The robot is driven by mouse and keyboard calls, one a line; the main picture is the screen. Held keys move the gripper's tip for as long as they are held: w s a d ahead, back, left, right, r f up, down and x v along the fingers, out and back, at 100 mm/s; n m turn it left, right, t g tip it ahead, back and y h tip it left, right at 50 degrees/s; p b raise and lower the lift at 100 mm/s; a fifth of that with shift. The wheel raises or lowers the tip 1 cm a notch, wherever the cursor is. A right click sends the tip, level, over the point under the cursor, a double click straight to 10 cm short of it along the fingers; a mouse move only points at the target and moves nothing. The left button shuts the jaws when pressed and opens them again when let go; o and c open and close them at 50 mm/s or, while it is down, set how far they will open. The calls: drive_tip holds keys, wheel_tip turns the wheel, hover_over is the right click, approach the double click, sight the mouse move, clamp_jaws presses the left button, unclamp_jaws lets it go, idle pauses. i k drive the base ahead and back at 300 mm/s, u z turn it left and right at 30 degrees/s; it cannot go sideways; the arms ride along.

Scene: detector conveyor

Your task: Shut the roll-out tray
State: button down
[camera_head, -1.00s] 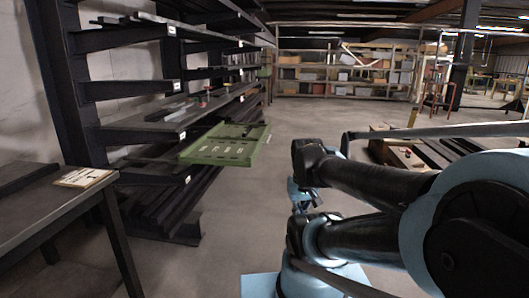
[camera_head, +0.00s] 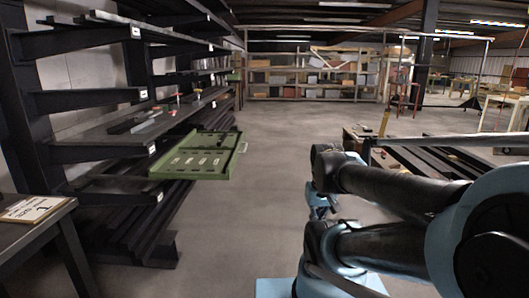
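The green roll-out tray (camera_head: 192,176) juts out from the black cantilever rack on the left, over the aisle. Its front has a small light handle (camera_head: 243,147) on the right side, and several small pale items lie in it. My gripper (camera_head: 322,212) is at the end of my folded arm, low in the middle of the view, right of the tray and well apart from it. It is small and partly hidden by my arm links, so its fingers cannot be made out.
The black rack (camera_head: 110,138) has several shelves of stock. A dark table (camera_head: 40,232) with a sign board (camera_head: 30,209) stands at near left. Low dark stock lies at right behind my arm. The grey aisle floor (camera_head: 275,140) between is clear, with stocked shelving (camera_head: 310,80) at the back.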

sight(197, 155)
drive_tip(key=i, duration=1.55)
drive_tip(key=u, duration=0.45)
